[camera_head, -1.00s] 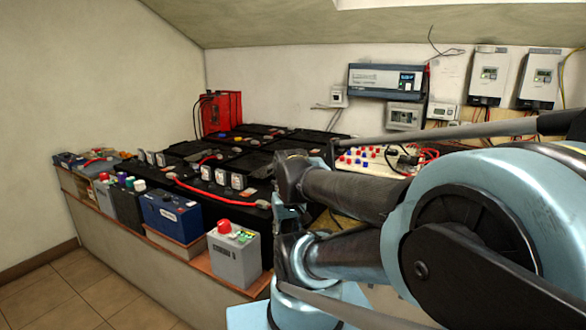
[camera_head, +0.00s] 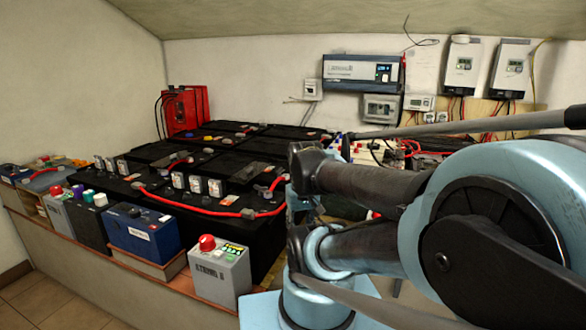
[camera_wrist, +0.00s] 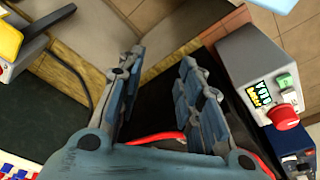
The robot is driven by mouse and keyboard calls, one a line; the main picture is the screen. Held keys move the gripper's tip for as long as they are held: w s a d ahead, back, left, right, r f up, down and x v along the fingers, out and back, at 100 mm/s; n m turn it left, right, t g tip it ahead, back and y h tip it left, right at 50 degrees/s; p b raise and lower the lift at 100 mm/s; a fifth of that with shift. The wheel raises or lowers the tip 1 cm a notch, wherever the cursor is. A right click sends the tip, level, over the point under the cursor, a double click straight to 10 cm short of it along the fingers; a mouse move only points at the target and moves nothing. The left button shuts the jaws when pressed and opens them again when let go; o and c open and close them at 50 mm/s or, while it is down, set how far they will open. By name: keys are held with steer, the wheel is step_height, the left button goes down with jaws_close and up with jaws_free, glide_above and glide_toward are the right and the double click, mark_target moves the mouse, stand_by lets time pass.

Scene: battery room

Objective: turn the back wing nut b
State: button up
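I cannot make out any wing nut in either view. Black batteries (camera_head: 215,160) fill the bench, with red cables and small terminals on top too small to tell apart. A grey battery (camera_head: 220,278) with a red knob (camera_head: 207,243) stands at the front edge. In the wrist view the grey battery (camera_wrist: 244,60) is right of my gripper (camera_wrist: 161,58). My gripper is open, with its two fingers apart and nothing between them. A black battery top and a red cable (camera_wrist: 155,138) show behind the fingers. In the head view my arm hides the gripper.
A blue battery (camera_head: 143,234) and smaller ones line the bench front. A red box (camera_head: 185,110) stands at the back left. An inverter (camera_head: 360,73) and wall units hang behind. My arm covers the right side. Tiled floor (camera_head: 75,305) is clear at front left.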

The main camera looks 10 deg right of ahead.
steer(key=shift+d, duration=0.35)
steer(key=o, duration=0.4)
steer(key=shift+s+r, duration=0.15)
steer(key=o, duration=0.5)
steer(key=shift+r, duration=0.95)
step_height(320, 180, up, 16)
steer(key=r+n+g, duration=0.1)
steer(key=n+g, duration=0.1)
steer(key=n, duration=0.9)
glide_above(279, 169)
step_height(279, 169, down, 17)
steer(key=shift+f, duration=0.15)
